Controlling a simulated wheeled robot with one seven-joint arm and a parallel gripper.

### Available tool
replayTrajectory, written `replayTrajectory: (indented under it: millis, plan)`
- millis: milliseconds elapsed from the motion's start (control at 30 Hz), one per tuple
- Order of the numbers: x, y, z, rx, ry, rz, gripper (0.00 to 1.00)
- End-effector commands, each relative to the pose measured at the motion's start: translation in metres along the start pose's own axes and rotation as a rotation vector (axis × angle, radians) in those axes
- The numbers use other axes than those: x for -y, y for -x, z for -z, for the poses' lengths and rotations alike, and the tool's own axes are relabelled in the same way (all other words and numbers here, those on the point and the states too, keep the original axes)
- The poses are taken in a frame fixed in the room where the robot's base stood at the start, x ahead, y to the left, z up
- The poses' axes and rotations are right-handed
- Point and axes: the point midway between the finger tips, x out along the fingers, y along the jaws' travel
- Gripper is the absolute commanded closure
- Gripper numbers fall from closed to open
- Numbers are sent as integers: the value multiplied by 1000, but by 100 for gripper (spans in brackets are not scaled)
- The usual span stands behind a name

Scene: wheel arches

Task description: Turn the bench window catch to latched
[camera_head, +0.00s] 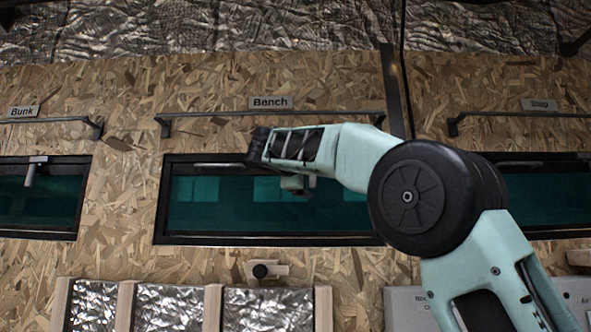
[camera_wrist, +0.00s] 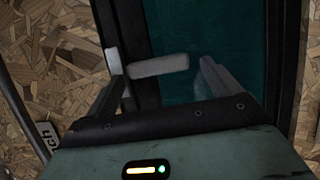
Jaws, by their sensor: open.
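The Bench window (camera_head: 230,205) is a wide teal pane in a dark frame, under the "Bench" label (camera_head: 270,102). In the wrist view, its pale grey catch (camera_wrist: 158,66) has a lever reaching from a small mount at the frame out over the teal pane, away from the label side. In the head view my arm's end hides most or all of this catch. My gripper (camera_wrist: 168,78) is open at the catch, one finger to either side of the lever in the picture. I cannot tell whether either finger touches it.
A dark rail (camera_head: 215,115) runs above the Bench window. The Bunk window (camera_head: 38,205) at left has a similar catch (camera_head: 34,170), its lever hanging down. Another labelled window is at right, partly behind my arm. A small black knob (camera_head: 260,271) sits below the Bench window.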

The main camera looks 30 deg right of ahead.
Motion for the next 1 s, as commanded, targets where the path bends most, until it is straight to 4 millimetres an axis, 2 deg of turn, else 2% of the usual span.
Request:
replayTrajectory:
  millis: [167, 500, 633, 800, 1000]
  plan:
    - [4, 30, 1, -6, -4, -1, 11]
    - [4, 111, 1, -7, -3, 0, 11]
    - [3, 137, 1, -6, -1, 0, 11]
    - [2, 159, 1, -3, 0, 0, 11]
    - [1, 169, 0, -2, 1, 1, 11]
